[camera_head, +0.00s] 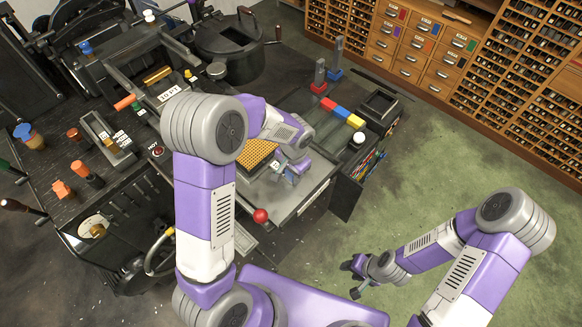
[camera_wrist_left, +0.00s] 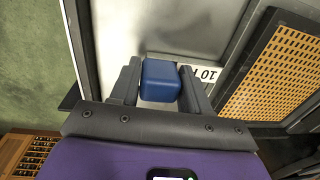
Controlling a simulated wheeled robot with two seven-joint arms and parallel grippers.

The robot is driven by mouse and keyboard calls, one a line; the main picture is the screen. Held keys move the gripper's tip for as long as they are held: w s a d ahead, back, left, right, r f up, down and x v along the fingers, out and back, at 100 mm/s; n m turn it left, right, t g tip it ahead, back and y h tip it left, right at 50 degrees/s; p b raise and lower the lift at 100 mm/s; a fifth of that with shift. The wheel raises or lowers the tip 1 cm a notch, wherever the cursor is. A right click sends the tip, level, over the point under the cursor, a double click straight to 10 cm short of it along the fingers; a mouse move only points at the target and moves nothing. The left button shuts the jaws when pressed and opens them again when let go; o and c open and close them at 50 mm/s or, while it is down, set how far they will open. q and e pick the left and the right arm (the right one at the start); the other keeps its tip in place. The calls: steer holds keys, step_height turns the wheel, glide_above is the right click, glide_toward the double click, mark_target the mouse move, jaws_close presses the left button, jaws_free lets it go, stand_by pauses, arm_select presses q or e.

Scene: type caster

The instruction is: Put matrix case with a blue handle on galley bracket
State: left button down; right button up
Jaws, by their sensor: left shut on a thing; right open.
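My left gripper (camera_head: 290,170) is low over the light metal tray of the machine. In the left wrist view its two fingers (camera_wrist_left: 160,88) are shut on a blue block-shaped handle (camera_wrist_left: 161,78). A gold perforated grid, which looks like the matrix case (camera_wrist_left: 272,75), lies to the right of the handle; it also shows in the head view (camera_head: 257,153). I cannot tell how handle and grid join. A white "10" label (camera_wrist_left: 207,75) sits between them. My right gripper (camera_head: 351,279) is open and empty above the floor. I cannot single out the galley bracket.
A red ball knob (camera_head: 260,216) stands at the front. Green floor (camera_head: 440,150) is clear to the right.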

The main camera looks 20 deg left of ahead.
arm_select(q)
steer(key=shift+w+r, duration=0.1)
steer(key=c, duration=0.5)
jaws_free()
steer(key=shift+r, duration=0.2)
steer(key=r, duration=0.4)
steer(key=r+p, duration=0.1)
steer(key=r, duration=0.2)
steer(key=d+r+p, duration=0.1)
steer(key=r, duration=0.3)
steer(key=shift+s+r, duration=0.3)
